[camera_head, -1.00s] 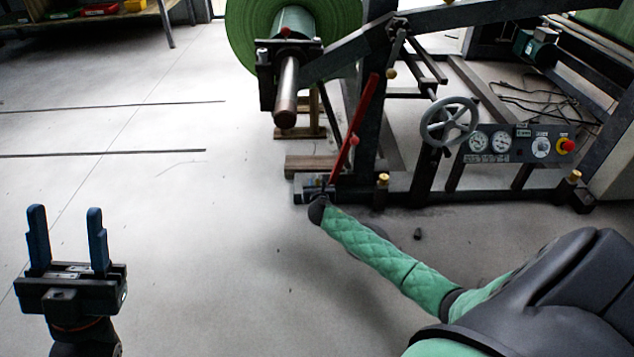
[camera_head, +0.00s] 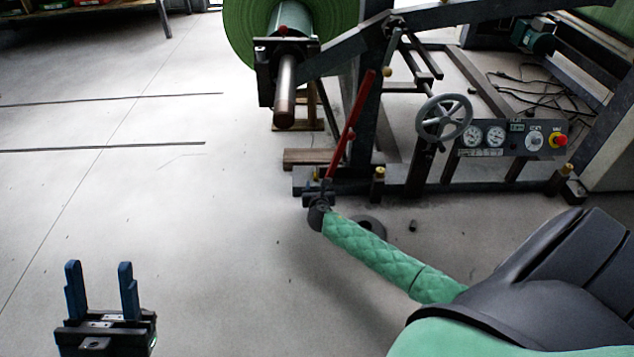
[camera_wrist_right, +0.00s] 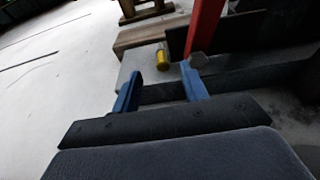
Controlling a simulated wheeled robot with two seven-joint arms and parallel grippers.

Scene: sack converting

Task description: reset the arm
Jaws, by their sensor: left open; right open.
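My left gripper (camera_head: 99,268) is at the lower left of the head view. Its two blue fingers point up, wide apart with nothing between them, over bare floor. My right arm reaches from the lower right in a green quilted sleeve to the foot of the machine's red lever (camera_head: 353,122). My right gripper is small and mostly hidden there. In the right wrist view my right gripper (camera_wrist_right: 161,72) has its blue fingers apart and empty. The red lever (camera_wrist_right: 205,25) rises just beyond the right finger; I cannot tell whether they touch.
The machine frame carries a green roll (camera_head: 244,40), a grey handwheel (camera_head: 443,118) and a gauge panel (camera_head: 512,138) with a red button. A wooden block (camera_head: 308,158) and a yellow-topped post (camera_wrist_right: 162,57) are near the right gripper. The floor (camera_head: 200,230) at left is clear.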

